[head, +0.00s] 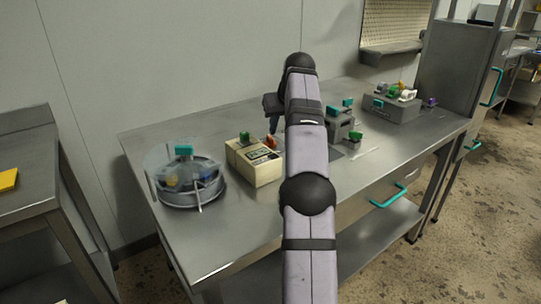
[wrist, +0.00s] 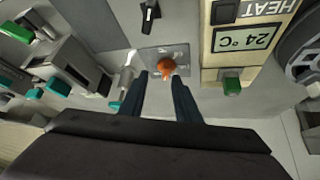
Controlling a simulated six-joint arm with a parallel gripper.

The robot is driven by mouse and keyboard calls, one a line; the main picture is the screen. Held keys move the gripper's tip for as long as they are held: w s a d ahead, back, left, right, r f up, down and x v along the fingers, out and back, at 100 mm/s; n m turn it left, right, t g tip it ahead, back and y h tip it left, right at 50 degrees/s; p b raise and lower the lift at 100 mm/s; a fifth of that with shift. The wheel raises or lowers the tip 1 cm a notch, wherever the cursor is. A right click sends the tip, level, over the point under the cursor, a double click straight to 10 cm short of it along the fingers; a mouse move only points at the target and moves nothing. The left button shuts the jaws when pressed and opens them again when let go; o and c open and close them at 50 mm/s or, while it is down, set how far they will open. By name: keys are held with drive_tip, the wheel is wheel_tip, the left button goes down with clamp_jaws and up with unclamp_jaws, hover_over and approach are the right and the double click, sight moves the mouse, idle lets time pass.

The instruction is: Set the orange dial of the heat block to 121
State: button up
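The heat block (head: 255,165) is a cream box on the steel table; in the wrist view its body (wrist: 212,75) carries the word HEAT and a display (wrist: 240,39) reading 24 °C, upside down. The orange dial (wrist: 166,68) sits on a grey plate (wrist: 178,52) beside the cream body; it also shows in the head view (head: 270,142). My gripper (wrist: 159,76) is open, its two dark fingertips on either side of the dial's near edge. I cannot tell whether they touch it. In the head view my gripper (head: 273,126) is above the dial, partly hidden by my arm.
A green knob (wrist: 232,86) is on the heat block close to my right finger. A black lever (wrist: 150,14) is beyond the dial. A round clear-lidded vessel (head: 190,187) stands left of the block. Grey devices with teal and green parts (head: 342,126) stand to the right.

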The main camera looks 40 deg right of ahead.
sight(269, 136)
drive_tip(key=shift+s+a+f+t+b, duration=0.15)
drive_tip(key=shift+a+f+b, duration=0.05)
drive_tip(key=shift+f+b, duration=0.2)
drive_tip(key=shift+s+a+f+t+b, duration=0.15)
drive_tip(key=shift+f+b, duration=0.1)
drive_tip(key=shift+b, duration=0.25)
drive_tip(key=shift+w+f+t+p, duration=0.2)
drive_tip(key=shift+w+t, duration=0.2)
drive_tip(key=shift+w, duration=0.35)
drive_tip(key=shift+w+f+t+p, duration=0.2)
drive_tip(key=shift+w+t, duration=0.2)
drive_tip(key=shift+w, duration=0.3)
drive_tip(key=shift+w+d+r, duration=0.15)
drive_tip(key=shift+d+r, duration=0.05)
drive_tip(key=shift+r, duration=0.2)
drive_tip(key=shift+p+x, duration=0.5)
drive_tip(key=shift+x, duration=3.2)
clamp_jaws()
